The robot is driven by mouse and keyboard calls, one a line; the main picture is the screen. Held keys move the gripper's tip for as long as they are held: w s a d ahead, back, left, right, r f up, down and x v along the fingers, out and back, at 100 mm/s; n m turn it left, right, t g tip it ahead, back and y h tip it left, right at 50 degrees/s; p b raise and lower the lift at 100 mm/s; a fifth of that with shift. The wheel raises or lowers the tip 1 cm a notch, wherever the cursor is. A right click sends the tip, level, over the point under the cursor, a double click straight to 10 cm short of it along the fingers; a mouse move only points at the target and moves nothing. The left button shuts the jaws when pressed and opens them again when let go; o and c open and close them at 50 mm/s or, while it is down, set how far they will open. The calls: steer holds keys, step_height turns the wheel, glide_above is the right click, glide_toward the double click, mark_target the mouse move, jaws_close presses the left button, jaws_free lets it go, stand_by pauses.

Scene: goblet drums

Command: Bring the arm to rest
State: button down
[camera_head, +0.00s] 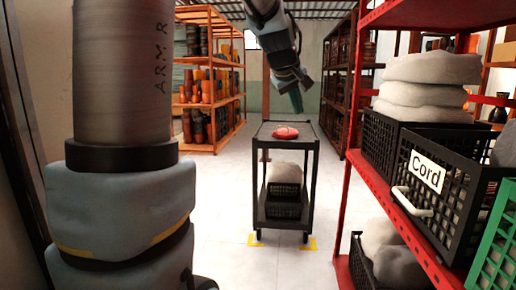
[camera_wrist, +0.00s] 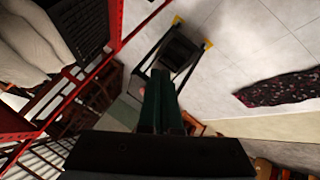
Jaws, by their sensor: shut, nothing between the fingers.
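My arm comes down from the top of the head view, and my gripper (camera_head: 297,102) hangs in the air above and behind the black cart, pointing down. In the wrist view the dark green fingers of my gripper (camera_wrist: 160,74) are together with nothing held between them. A red item (camera_head: 285,132) lies on the top shelf of the black cart (camera_head: 262,139), below my gripper and apart from it. A large grey link of my arm fills the left of the head view.
An orange rack (camera_head: 215,148) with drums stands at the back left. Clear floor (camera_head: 220,205) surrounds the cart. A dark patterned rug (camera_wrist: 280,88) lies on the floor.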

steer(key=s+a+f+m+g+y, duration=0.2)
steer(key=s+a+f+g, duration=0.1)
steer(key=s+a+f, duration=0.5)
steer(key=s+a+f+m+g+y, duration=0.1)
steer(key=s+a+f+m+g, duration=0.1)
steer(key=s+a+f, duration=0.7)
steer(key=s+f+g, duration=0.1)
steer(key=s+f, duration=0.3)
steer(key=f, duration=0.4)
steer(key=shift+a+f+m+y, duration=0.15)
steer(key=shift+a+m+y, duration=0.15)
steer(key=shift+y, duration=0.1)
